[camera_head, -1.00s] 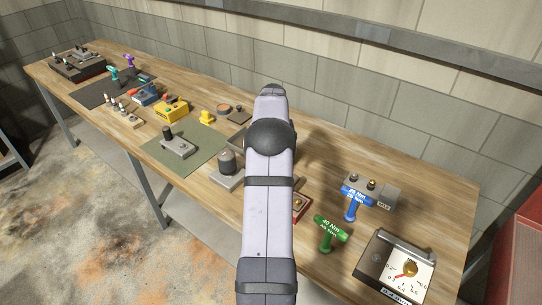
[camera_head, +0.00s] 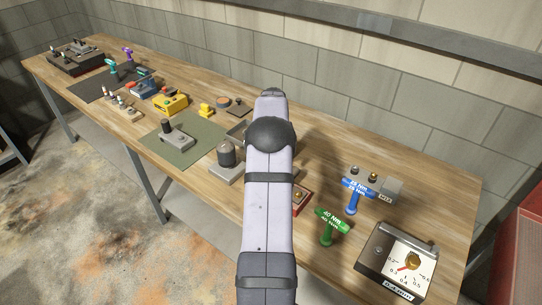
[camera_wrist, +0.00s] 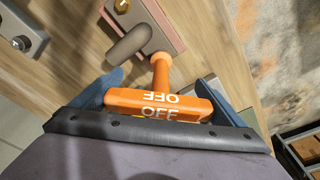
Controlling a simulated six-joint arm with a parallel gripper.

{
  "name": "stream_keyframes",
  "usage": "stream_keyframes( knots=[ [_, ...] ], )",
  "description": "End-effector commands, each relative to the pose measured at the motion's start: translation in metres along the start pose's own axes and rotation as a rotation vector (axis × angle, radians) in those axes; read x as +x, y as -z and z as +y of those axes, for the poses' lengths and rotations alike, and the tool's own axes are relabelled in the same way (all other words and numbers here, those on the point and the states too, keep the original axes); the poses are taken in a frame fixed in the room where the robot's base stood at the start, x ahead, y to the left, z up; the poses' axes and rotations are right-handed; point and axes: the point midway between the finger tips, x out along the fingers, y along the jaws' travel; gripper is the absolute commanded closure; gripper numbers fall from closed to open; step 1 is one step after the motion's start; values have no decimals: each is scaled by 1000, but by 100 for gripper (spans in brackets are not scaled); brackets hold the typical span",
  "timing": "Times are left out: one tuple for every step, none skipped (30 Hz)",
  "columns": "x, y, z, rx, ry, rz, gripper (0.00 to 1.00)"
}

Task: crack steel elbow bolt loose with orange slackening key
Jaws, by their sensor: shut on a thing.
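An orange key (camera_wrist: 155,101) marked "OFF" shows in the wrist view. My gripper (camera_wrist: 160,88) is shut on its crossbar, with a blue finger on each side. The key's round shaft points away from the wrist, toward the bench. A grey rounded peg (camera_wrist: 129,44) lies just beyond the shaft; I cannot tell whether they touch. A steel piece with a round fastener (camera_wrist: 22,42) is at the upper left; I cannot tell whether it is the elbow bolt. In the head view my arm hides the gripper and the orange key.
A reddish block (camera_wrist: 148,18) with a brass fastener is near the key. On the bench (camera_head: 440,205), a blue key (camera_head: 355,197), a green key (camera_head: 328,228) and a dial gauge (camera_head: 402,262) stand right of my arm. A dark cylinder on a grey base (camera_head: 226,153) stands left.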

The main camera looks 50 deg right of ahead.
Motion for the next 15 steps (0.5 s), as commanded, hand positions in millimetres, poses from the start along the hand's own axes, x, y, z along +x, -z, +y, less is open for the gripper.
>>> stream_keyframes(
  knots=[
    [3, 0, 0, 0, 0, 3, 33],
    [5, 0, 0, 0, 0, 3, 33],
    [7, 0, 0, 0, 0, 3, 33],
    [8, 0, 0, 0, 0, 3, 33],
    [9, 0, 0, 0, 0, 3, 33],
    [11, -1, 0, 0, 0, 3, 33],
    [12, -1, 0, 0, 0, 3, 33],
    [13, -1, 0, 0, 0, 3, 33],
    [14, -1, 0, 0, 0, 4, 33],
    [15, -1, 0, 0, -1, 4, 33],
    [15, -1, 0, 0, -1, 4, 33],
    [16, -1, 0, 0, -1, 4, 33],
    [16, -1, 0, 0, -1, 4, 33],
    [16, -1, 0, 0, -1, 4, 33],
    [17, -1, 0, 0, -1, 4, 33]
  ],
)
